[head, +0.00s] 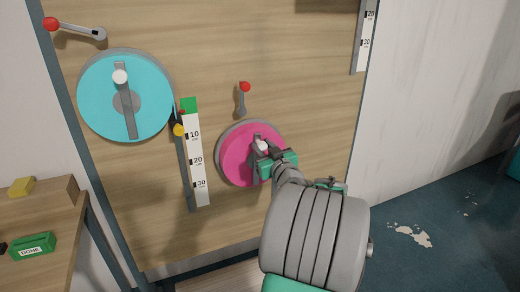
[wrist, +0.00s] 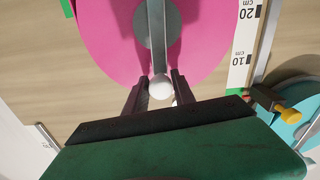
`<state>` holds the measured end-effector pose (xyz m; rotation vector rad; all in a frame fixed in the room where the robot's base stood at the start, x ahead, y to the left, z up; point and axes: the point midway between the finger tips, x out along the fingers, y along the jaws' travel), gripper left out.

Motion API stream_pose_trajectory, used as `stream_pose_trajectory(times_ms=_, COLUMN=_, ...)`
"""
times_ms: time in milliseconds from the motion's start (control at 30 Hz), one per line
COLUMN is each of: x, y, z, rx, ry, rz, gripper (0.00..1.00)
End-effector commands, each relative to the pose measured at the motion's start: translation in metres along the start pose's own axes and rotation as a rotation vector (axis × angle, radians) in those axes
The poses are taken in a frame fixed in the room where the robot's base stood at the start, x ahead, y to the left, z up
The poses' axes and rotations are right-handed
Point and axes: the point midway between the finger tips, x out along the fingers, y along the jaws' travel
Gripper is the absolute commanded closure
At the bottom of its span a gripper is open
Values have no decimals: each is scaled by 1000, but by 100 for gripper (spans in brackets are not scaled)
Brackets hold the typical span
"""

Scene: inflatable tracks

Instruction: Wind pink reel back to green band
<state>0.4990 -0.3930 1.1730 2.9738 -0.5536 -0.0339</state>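The pink reel (head: 236,160) is mounted on the wooden board, with a grey crank arm and a white knob (head: 261,145). My gripper (head: 266,158) is at that knob. In the wrist view the white knob (wrist: 160,88) sits between my two fingers (wrist: 160,84), which lie close against its sides. The pink reel (wrist: 105,35) fills the top there. A green band (head: 188,104) tops the white centimetre scale (head: 198,170) left of the reel. A yellow piece (head: 178,130) is beside the scale, slightly above the 10 mark. My arm hides the area below right of the reel.
A cyan reel (head: 100,100) with its own white knob is at the upper left. Red-tipped levers stand above the pink reel (head: 243,98) and at the top left (head: 75,29). Another scale (head: 364,40) is at the upper right. A side table holds a green DONE block (head: 33,247).

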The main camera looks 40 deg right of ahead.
Motion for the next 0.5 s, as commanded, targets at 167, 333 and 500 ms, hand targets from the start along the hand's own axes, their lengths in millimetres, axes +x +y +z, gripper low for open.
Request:
stream_pose_trajectory(times_ms=167, x=0, y=-1, z=0, rx=0, ry=0, rz=-1, gripper=53)
stream_pose_trajectory(times_ms=333, x=0, y=-1, z=0, rx=0, ry=1, rz=-2, gripper=50)
stream_pose_trajectory(times_ms=500, x=-4, y=-1, z=0, rx=-1, ry=1, rz=0, gripper=50)
